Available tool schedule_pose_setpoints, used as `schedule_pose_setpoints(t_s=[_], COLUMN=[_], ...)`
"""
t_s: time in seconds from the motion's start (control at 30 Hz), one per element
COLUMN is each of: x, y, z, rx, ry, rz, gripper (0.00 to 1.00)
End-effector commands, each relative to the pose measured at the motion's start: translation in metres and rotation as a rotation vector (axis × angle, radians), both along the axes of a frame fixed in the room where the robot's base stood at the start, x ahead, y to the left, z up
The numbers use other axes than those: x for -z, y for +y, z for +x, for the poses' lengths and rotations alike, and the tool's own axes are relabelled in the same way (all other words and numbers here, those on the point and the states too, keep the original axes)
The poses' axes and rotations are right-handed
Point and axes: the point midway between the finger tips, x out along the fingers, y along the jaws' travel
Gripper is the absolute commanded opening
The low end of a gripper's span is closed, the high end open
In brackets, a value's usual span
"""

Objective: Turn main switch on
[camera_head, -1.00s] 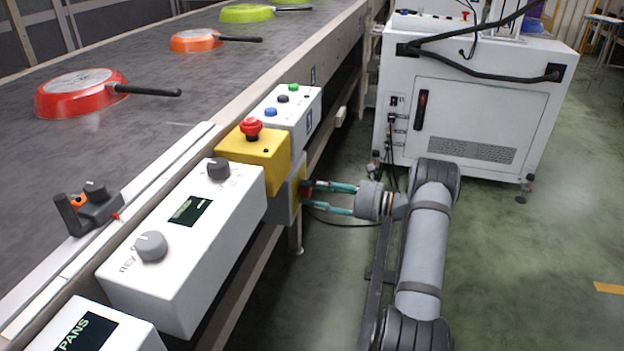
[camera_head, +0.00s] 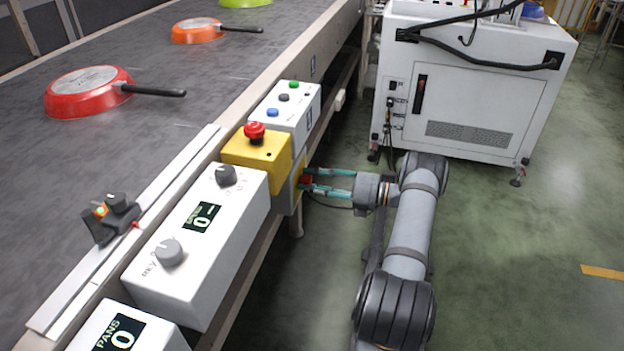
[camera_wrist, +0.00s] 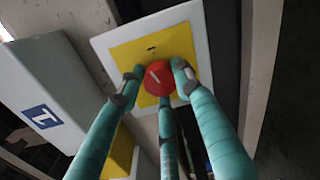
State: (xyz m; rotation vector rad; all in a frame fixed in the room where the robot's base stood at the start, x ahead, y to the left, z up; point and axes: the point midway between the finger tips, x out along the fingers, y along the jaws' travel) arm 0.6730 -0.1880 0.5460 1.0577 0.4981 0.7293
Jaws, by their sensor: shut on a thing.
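The main switch is a round red knob (camera_wrist: 160,77) with a pale mark, on a yellow plate (camera_wrist: 188,42) in a light grey box in the wrist view. In the head view the red knob (camera_head: 306,180) shows on the side of the box below the yellow emergency-stop box. My gripper (camera_wrist: 157,84) has teal fingers shut around the red knob. In the head view my gripper (camera_head: 312,183) reaches it from the right. The displays on the white control box (camera_head: 205,216) and the PANS box (camera_head: 122,338) are lit and read 0.
A red emergency-stop button (camera_head: 254,132) sits on a yellow box (camera_head: 250,152). A white box (camera_head: 290,104) with coloured buttons stands beyond it. Red (camera_head: 88,96) and orange (camera_head: 194,32) pans lie on the conveyor (camera_head: 150,70). A white cabinet (camera_head: 465,95) stands behind. Floor at right is clear.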

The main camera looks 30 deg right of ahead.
Motion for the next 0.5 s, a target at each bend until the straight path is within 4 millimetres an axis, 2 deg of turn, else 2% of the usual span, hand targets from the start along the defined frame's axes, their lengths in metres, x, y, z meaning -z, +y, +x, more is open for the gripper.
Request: schedule_pose_setpoints(t_s=[0.03, 0.5], x=[-0.0057, -0.0041], y=[-0.0034, -0.0039], z=[0.0030, 0.0029], rx=[0.012, 0.011], ry=[0.011, 0.118], rz=[0.022, 0.118], gripper=[0.08, 0.08])
